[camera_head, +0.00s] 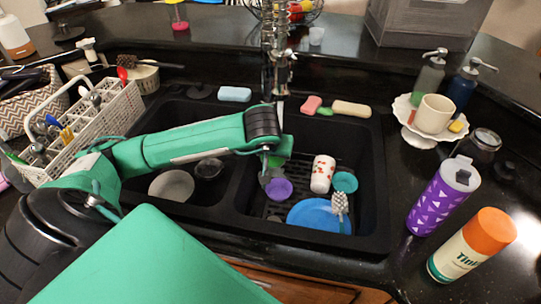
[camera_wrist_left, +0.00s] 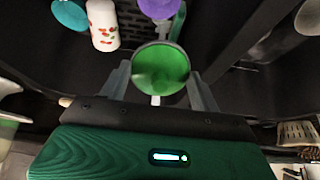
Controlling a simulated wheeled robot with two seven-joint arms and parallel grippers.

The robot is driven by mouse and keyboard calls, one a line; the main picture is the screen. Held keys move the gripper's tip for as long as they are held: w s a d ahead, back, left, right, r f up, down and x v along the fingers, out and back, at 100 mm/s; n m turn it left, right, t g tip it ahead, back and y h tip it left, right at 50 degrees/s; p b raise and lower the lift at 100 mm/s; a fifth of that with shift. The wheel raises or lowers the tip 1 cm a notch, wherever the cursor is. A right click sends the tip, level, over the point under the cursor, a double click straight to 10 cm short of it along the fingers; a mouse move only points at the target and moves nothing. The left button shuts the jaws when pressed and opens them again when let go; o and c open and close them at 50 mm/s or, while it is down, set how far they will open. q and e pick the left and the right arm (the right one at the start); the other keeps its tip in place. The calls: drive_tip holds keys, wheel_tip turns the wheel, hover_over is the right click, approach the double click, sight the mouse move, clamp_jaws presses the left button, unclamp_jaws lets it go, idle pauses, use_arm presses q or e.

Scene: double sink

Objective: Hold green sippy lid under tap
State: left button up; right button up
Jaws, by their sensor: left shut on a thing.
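The green sippy lid (camera_wrist_left: 161,69) is round and sits between the two fingers of my left gripper (camera_wrist_left: 160,85) in the left wrist view. The gripper is shut on it. In the head view, my left gripper (camera_head: 268,160) hangs over the right basin, and the lid is mostly hidden by the arm and hard to make out. The metal tap (camera_head: 279,68) stands at the back of the sink, behind my left wrist. Its lower end is close to the wrist; I cannot tell whether the lid is directly below it. My right gripper is not in view.
The right basin holds a purple cup (camera_head: 279,189), a white patterned cup (camera_head: 322,174), a teal cup (camera_head: 345,182), a blue plate (camera_head: 314,215) and a brush (camera_head: 340,204). The left basin holds a grey bowl (camera_head: 172,185). Bottles and a purple tumbler (camera_head: 443,197) stand at right.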

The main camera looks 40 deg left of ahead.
use_arm(q)
drive_tip(key=w, duration=0.2)
drive_tip(key=w+a, duration=0.1)
drive_tip(key=shift+w+a+f, duration=0.1)
drive_tip(key=shift+w+f, duration=0.05)
drive_tip(key=shift+f, duration=0.2)
drive_tip(key=w+a+f+b, duration=0.1)
drive_tip(key=w+a+b, duration=0.1)
drive_tip(key=w, duration=0.4)
drive_tip(key=shift+w+a+f, duration=0.15)
drive_tip(key=shift+a+f, duration=0.05)
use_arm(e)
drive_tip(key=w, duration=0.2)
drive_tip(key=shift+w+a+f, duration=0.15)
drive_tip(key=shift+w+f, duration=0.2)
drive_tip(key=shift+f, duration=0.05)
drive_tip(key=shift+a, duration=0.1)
